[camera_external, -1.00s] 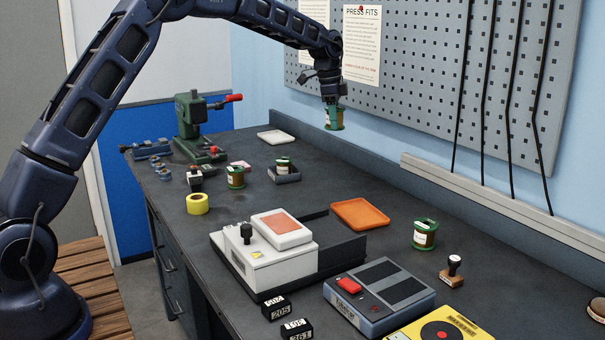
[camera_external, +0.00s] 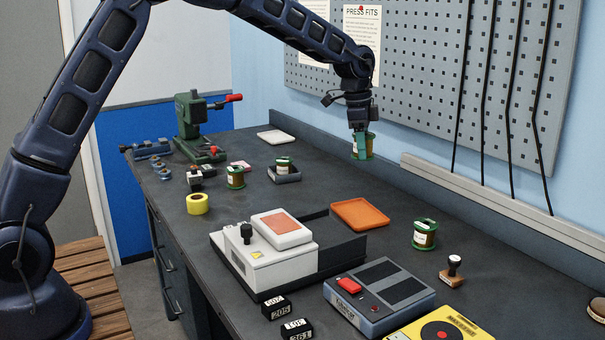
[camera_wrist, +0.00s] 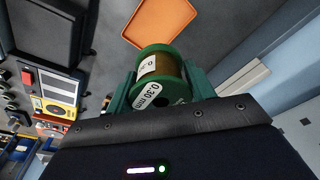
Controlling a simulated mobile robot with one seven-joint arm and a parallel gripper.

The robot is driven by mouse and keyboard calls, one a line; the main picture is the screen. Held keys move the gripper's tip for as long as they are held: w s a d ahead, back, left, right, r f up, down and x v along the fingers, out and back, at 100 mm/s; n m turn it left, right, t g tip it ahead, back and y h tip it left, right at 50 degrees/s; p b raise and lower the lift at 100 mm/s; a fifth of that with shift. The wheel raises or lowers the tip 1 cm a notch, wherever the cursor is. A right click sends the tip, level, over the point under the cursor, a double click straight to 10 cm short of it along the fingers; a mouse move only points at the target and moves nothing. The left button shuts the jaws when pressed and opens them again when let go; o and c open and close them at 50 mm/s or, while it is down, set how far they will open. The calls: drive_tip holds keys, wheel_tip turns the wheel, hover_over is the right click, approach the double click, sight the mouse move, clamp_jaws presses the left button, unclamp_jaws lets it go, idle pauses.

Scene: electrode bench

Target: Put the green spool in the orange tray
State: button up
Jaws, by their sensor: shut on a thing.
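My gripper (camera_external: 361,140) is shut on a green spool (camera_external: 362,149) wound with brownish wire. It holds the spool in the air above the back of the bench. In the wrist view the spool (camera_wrist: 160,76) sits between the green fingers and bears a white label reading 0.30 mm. The orange tray (camera_external: 360,214) lies flat on the bench, below and in front of the held spool, and looks empty. It also shows at the top of the wrist view (camera_wrist: 160,28), apart from the spool.
A white machine (camera_external: 262,252) stands left of the orange tray. A grey device (camera_external: 378,290) sits in front.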

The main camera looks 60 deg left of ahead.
sight(361, 216)
wheel_tip(361, 216, down, 16)
drive_tip(key=shift+f, duration=0.1)
idle(0.5)
drive_tip(key=shift+f, duration=0.1)
drive_tip(key=o, duration=1.4)
